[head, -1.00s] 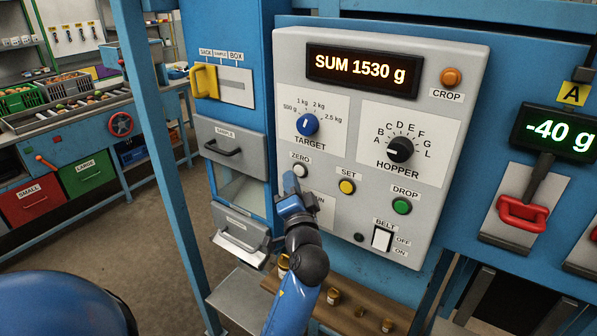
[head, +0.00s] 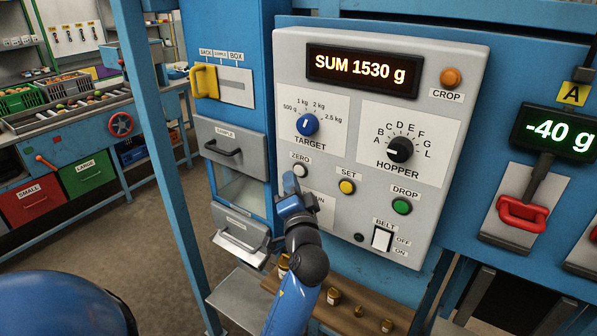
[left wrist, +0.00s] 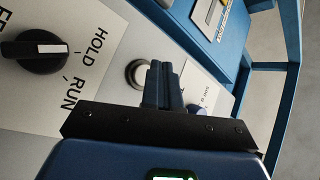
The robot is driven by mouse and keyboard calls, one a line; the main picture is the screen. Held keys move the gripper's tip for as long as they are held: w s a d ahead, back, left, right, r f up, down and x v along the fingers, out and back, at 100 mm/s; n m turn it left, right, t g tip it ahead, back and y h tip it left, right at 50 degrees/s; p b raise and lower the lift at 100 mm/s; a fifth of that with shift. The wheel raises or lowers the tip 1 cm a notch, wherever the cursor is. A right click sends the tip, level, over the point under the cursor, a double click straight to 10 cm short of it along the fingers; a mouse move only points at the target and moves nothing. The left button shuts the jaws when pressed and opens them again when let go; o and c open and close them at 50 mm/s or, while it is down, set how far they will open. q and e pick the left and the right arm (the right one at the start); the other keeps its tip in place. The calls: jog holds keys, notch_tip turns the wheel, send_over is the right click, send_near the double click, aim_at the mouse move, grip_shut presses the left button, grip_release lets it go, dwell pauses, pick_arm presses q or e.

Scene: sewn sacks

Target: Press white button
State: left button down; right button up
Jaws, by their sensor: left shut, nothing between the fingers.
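The white button (head: 300,170), labelled ZERO, is on the grey control panel (head: 460,130), left of the yellow SET button. It also shows in the left wrist view (left wrist: 137,73), a pale round cap in a dark ring. My left gripper (head: 290,184) is shut and empty, just below and left of the white button in the head view. In the left wrist view its closed fingers (left wrist: 163,84) are right beside the button and cover part of its edge. I cannot tell whether they touch it. My right gripper is not in view.
The yellow SET button (head: 347,187) and green DROP button (head: 401,206) are to the right. The black HOLD/RUN knob (left wrist: 38,51) is near the fingers in the left wrist view. A shelf with small weights (head: 333,296) is below.

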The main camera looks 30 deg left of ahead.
pick_arm(q)
jog(key=shift+w+b, duration=0.3)
jog(key=shift+w, duration=0.55)
dwell(1.2)
jog(key=shift+s, duration=0.15)
dwell(0.3)
jog(key=shift+s, duration=0.7)
jog(key=shift+s+a+p, duration=0.2)
jog(key=shift+s+p, duration=0.3)
jog(key=shift+s, duration=1.95)
